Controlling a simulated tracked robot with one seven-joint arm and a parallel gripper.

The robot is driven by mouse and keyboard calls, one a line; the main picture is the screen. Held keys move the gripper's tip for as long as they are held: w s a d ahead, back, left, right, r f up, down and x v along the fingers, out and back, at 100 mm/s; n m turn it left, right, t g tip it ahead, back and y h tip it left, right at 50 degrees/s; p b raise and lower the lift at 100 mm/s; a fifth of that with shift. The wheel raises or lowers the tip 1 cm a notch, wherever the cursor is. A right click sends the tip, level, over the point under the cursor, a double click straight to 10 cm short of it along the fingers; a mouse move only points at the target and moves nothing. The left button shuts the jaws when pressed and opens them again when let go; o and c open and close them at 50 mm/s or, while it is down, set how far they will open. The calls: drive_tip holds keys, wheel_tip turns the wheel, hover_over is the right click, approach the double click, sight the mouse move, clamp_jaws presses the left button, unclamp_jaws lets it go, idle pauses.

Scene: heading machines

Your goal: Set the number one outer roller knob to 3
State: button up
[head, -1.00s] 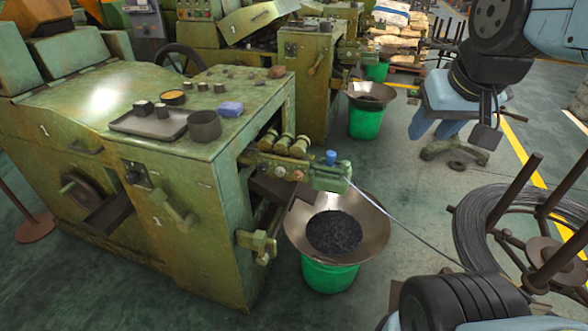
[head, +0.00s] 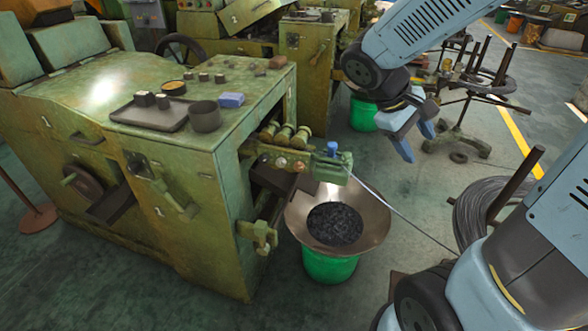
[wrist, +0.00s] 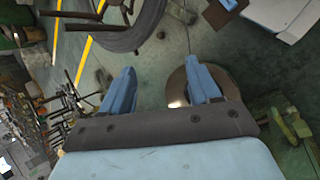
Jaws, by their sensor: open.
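The number one machine (head: 190,170) is the near green one, with a "1" painted on it. Its wire-feed block (head: 300,155) sticks out at the right side, with several brass-coloured rollers on top, small round knobs on its face and a blue knob (head: 332,147) at its outer end. I cannot read any setting or tell surely which knob is the outer roller knob. My gripper (head: 415,141) is open and empty, in the air to the right of the block and apart from it. Its two blue fingers also show spread in the wrist view (wrist: 162,88).
A wide metal pan (head: 375,215) on a green bucket (head: 330,266) stands below the block. A wire (head: 405,218) runs from the block to a coil (head: 470,205) at right. A tray and cups sit on the machine top. Open floor lies between the pan and the back stand.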

drive_tip(key=w+a+f+n+t+h, duration=0.2)
drive_tip(key=w+a+f+n+h, duration=0.1)
drive_tip(key=w+f+n+h, duration=0.3)
drive_tip(key=n+t+y, duration=0.7)
drive_tip(key=n+t, duration=0.8)
drive_tip(key=n, duration=0.2)
approach(297, 167)
drive_tip(key=x, duration=0.9)
drive_tip(key=shift+w+d, duration=0.25)
drive_tip(key=shift+w, duration=0.05)
drive_tip(key=shift+c, duration=0.2)
drive_tip(key=shift+a, duration=0.1)
drive_tip(key=c, duration=1)
